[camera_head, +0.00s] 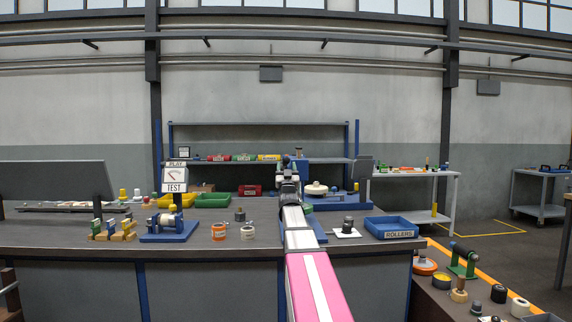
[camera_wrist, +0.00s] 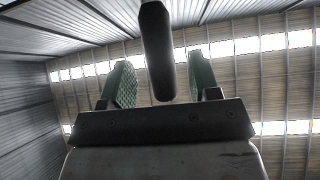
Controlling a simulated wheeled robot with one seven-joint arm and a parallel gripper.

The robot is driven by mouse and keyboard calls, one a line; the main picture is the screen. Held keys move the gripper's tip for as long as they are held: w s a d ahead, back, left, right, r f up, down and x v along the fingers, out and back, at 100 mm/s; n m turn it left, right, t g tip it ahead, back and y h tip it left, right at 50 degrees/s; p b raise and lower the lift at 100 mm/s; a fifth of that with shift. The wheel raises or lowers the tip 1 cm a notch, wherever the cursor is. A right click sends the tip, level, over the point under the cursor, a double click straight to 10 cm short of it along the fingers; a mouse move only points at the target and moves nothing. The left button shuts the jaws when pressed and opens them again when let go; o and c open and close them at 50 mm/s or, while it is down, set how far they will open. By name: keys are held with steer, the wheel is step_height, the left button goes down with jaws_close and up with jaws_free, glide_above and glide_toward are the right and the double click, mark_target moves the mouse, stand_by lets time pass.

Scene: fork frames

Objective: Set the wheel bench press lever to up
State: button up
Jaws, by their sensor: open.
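My arm reaches away from me across the bench in the head view, with my gripper (camera_head: 287,165) at its far end. The wrist view tilts up at the roof. There my gripper (camera_wrist: 162,74) is open, with one green-padded finger on each side. A dark rounded bar (camera_wrist: 157,45), which looks like the press lever, comes down from the top between the fingers. A gap shows on both sides of it. In the head view the wheel bench press is mostly hidden behind my arm. A blue base (camera_head: 318,229) shows just right of the arm.
On the bench (camera_head: 200,247) stand a TEST gauge (camera_head: 174,177), a blue fixture (camera_head: 170,229) and small rollers (camera_head: 219,232) left of my arm. A blue ROLLERS tray (camera_head: 391,227) and a dark part on a white card (camera_head: 347,233) lie to the right. A shelf (camera_head: 250,160) stands behind.

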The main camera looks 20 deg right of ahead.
steer(key=shift+x, duration=1.45)
steer(key=shift+c, duration=0.3)
steer(key=shift+s, duration=0.1)
jaws_close()
steer(key=shift+r, duration=0.1)
